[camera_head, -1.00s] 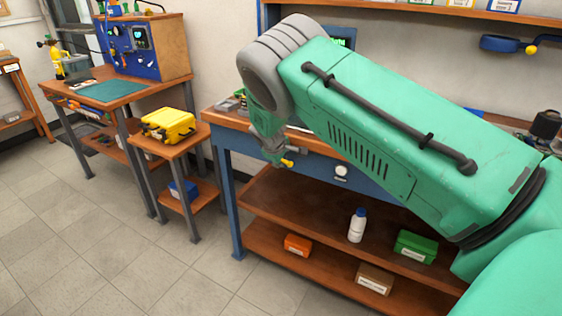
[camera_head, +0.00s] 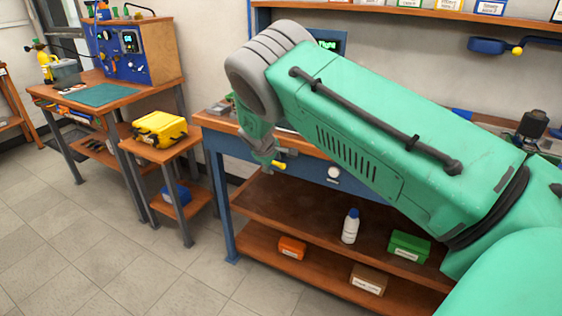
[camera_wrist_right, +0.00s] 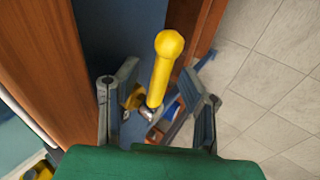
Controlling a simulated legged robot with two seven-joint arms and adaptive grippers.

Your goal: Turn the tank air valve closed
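The tank air valve is a yellow lever (camera_wrist_right: 165,65) with a rounded end and a metal fitting at its base, in the right wrist view. In the head view, its yellow handle (camera_head: 279,165) shows small at the blue bench's front left corner. My right gripper (camera_wrist_right: 157,105) is open, with its two fingers on either side of the lever and a visible gap to each. In the head view, my right gripper (camera_head: 263,150) is small beside the handle, partly hidden by my wrist. My left gripper is not in view.
The blue bench (camera_head: 222,190) has a wooden top and lower shelves holding a white bottle (camera_head: 350,227), an orange box (camera_head: 292,247) and a green box (camera_head: 409,246). A yellow case (camera_head: 160,129) sits on a small side table. Floor in front is clear.

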